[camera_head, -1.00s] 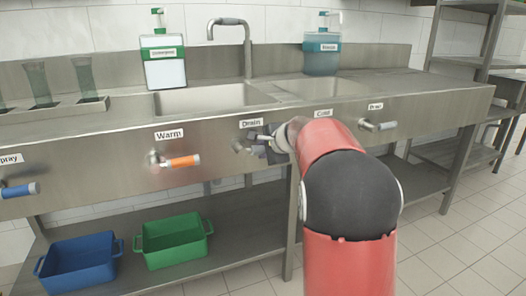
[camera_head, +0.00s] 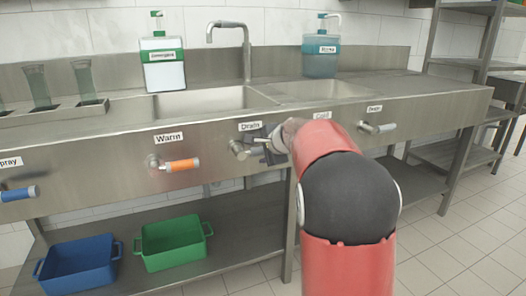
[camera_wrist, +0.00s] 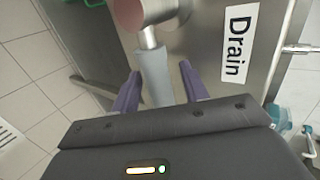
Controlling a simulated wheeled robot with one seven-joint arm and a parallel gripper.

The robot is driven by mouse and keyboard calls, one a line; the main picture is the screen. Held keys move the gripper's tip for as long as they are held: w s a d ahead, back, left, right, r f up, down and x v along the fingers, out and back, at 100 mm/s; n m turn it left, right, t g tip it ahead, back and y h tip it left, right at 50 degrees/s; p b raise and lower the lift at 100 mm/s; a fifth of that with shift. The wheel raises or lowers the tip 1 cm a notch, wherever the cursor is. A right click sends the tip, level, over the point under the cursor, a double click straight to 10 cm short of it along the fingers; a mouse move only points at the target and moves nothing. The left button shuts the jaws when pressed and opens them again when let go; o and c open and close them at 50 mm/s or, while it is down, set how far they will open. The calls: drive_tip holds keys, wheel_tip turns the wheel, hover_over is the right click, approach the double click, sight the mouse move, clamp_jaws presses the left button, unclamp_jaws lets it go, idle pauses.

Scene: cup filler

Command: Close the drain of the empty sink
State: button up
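The drain valve (camera_head: 238,148) sits on the front panel of the steel counter, under the white "Drain" label (camera_head: 250,126). In the wrist view its round red-faced hub (camera_wrist: 142,12) is at the top, and its grey lever (camera_wrist: 154,72) points down between my two purple fingers. My gripper (camera_wrist: 160,82) is open, with a finger on each side of the lever and small gaps showing. In the head view my gripper (camera_head: 270,150) is partly hidden by my arm, at the lever's right. The left sink basin (camera_head: 205,99) is above; its drain hole is not visible.
The warm valve with an orange handle (camera_head: 182,164) is to the left. Another lever (camera_head: 378,127) is to the right. A green-labelled dispenser (camera_head: 163,65) and a blue dispenser (camera_head: 320,60) stand behind. Blue (camera_head: 80,262) and green bins (camera_head: 172,240) are on the shelf below.

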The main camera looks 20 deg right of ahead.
drive_tip(key=v, duration=0.7)
drive_tip(key=shift+s+r, duration=0.2)
drive_tip(key=shift+s, duration=0.15)
drive_tip(key=s+a+f+n+g+y, duration=0.1)
drive_tip(key=s+a+n, duration=0.35)
drive_tip(key=s, duration=0.35)
drive_tip(key=s+a+f+n+g, duration=0.2)
drive_tip(key=s+a+n, duration=0.2)
drive_tip(key=s+a, duration=0.3)
drive_tip(key=s+a+f+n+g+h, duration=0.1)
drive_tip(key=s+f+n, duration=0.3)
drive_tip(key=s, duration=0.5)
drive_tip(key=s+a+f+n+g+h, duration=0.1)
drive_tip(key=s+f+n, duration=0.3)
drive_tip(key=s, duration=0.6)
drive_tip(key=shift+s+f+g, duration=0.15)
drive_tip(key=shift+f+g, duration=0.15)
drive_tip(key=shift+f, duration=0.4)
drive_tip(key=shift+n, duration=0.25)
